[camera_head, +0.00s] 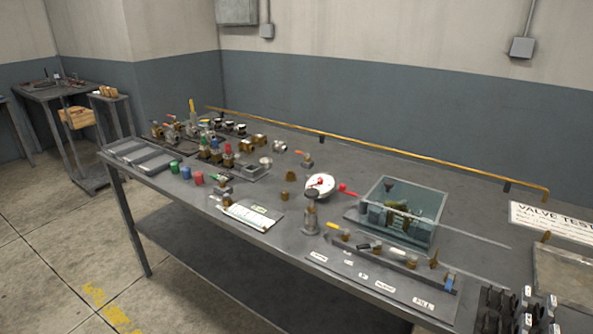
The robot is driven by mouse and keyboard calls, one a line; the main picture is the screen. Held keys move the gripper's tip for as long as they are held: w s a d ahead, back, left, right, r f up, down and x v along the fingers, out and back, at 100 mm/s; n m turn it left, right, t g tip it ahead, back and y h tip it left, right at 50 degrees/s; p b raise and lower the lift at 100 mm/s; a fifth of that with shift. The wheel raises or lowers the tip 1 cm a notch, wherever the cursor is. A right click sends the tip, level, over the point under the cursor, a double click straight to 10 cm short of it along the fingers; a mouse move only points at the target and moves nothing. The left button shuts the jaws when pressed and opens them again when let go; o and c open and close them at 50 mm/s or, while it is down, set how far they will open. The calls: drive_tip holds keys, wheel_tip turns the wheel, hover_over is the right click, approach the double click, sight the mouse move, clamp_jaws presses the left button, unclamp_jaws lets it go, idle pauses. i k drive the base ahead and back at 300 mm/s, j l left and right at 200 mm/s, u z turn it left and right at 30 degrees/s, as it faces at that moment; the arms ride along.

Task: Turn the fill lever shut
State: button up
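A grey valve plate (345,277) lies at the front right of the bench, with a row of small brass valves along it and white labels in front. The label at its right end (423,303) appears to read FILL. Beside that label is a small valve with a blue lever (449,283), which seems to point upward or away. It is too small to tell whether it is open or shut. Other levers on the row include a yellow one (332,227) at the left end and a black one (364,247). My gripper is not in view.
A clear-walled tank (402,206) stands just behind the row. A vertical grey fitting (311,214) and a white round gauge (320,185) are to its left. Dark racked parts (502,310) crowd the right front corner. A yellow pipe (400,152) runs along the back.

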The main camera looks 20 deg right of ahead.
sight(451, 272)
drive_tip(key=z, duration=1.3)
